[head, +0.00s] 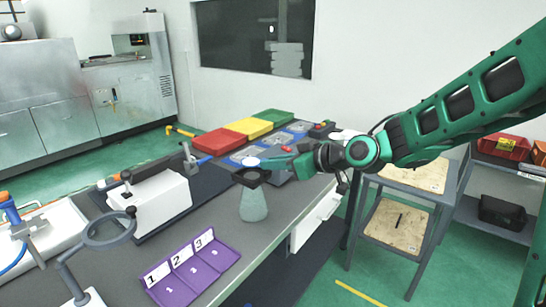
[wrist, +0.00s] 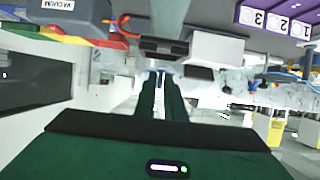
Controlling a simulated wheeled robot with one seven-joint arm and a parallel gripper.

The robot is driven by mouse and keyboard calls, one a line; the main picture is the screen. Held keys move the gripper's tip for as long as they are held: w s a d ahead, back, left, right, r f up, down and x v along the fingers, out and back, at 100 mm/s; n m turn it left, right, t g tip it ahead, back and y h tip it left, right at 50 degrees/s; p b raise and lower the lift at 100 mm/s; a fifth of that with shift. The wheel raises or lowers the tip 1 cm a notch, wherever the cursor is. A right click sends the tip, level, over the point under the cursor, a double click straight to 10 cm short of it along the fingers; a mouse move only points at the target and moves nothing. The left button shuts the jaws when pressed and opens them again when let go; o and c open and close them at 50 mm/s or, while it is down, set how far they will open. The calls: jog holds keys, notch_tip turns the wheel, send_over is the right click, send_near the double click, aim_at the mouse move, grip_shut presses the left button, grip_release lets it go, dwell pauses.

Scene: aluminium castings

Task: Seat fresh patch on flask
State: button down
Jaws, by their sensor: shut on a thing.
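The flask (head: 253,205) is a pale grey-green cone standing upright on the grey bench in the head view, with a dark square-edged collar (head: 248,180) at its top. My gripper (head: 268,163) reaches in from the right, just above and behind the collar in the picture. It is shut on a small pale disc, seemingly the patch (head: 250,162), which lies at the fingertips over the flask's top. I cannot tell whether the disc touches the collar. In the wrist view my gripper (wrist: 160,80) shows two long dark fingers nearly together, with a small pale bit between them.
A purple tray (head: 222,262) numbered 1, 2, 3 lies at the front. A white box device (head: 160,203) and a ring stand (head: 110,230) are left of the flask. Red (head: 220,141), yellow (head: 249,127) and green (head: 272,116) bins stand behind. The bench right of the tray is clear.

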jog(key=shift+f, duration=0.95)
jog(key=shift+f, duration=1.15)
dwell(1.1)
jog(key=c, duration=1.7)
grip_release()
jog(key=shift+c, duration=0.2)
jog(key=v, duration=1)
jog(key=shift+s+d+r, duration=0.15)
jog(key=shift+s+d, duration=0.05)
jog(key=shift+d, duration=0.15)
